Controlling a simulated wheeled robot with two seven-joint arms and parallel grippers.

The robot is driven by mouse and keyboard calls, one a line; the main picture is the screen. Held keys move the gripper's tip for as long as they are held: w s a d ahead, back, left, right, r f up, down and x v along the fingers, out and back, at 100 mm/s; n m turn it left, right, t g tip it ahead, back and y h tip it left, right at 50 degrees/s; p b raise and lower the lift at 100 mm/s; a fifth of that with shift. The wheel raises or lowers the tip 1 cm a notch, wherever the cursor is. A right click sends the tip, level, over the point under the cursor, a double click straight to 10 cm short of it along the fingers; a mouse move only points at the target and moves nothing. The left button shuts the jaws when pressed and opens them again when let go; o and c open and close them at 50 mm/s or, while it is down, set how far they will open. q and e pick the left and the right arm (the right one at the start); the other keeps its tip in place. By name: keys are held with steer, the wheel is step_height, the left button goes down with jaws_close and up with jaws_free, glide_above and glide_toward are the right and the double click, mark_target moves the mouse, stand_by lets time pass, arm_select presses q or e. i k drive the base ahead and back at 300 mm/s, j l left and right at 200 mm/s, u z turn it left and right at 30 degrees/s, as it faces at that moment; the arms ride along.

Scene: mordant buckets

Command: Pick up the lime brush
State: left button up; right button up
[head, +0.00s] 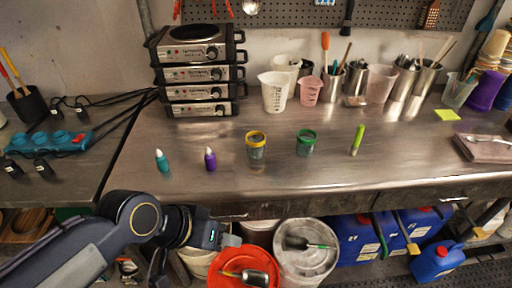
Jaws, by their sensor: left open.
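The lime brush (358,138) is on the steel table, right of a green-lidded jar (306,142) and near the middle of the worktop. It looks slim, leans slightly, and has a darker lower end. My left gripper (222,238) is low at the front, below the table's front edge and well to the left of the brush. It is open, with nothing seen between its fingers. My right gripper is not in view.
A yellow-lidded jar (256,145), purple bottle (210,158) and teal bottle (162,160) stand left of the brush. Cups and tool holders line the back. Buckets, including a red-lidded one (222,266), sit below the front edge (330,198).

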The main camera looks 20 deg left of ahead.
mark_target(361, 129)
steer(key=k, duration=0.55)
steer(key=k+u, duration=0.1)
steer(key=u, duration=1.85)
steer(key=l+u, duration=0.15)
steer(key=l, duration=0.35)
steer(key=l+u, duration=0.1)
steer(key=l, duration=0.45)
steer(key=k+l+u, duration=0.15)
steer(key=l, duration=0.35)
steer(key=l+u, duration=0.15)
steer(key=l, duration=0.35)
steer(key=k+l+u, duration=0.1)
steer(key=l, duration=0.4)
steer(key=k+l, duration=0.1)
steer(key=l, duration=0.3)
steer(key=k+l, duration=0.15)
steer(key=l, duration=0.25)
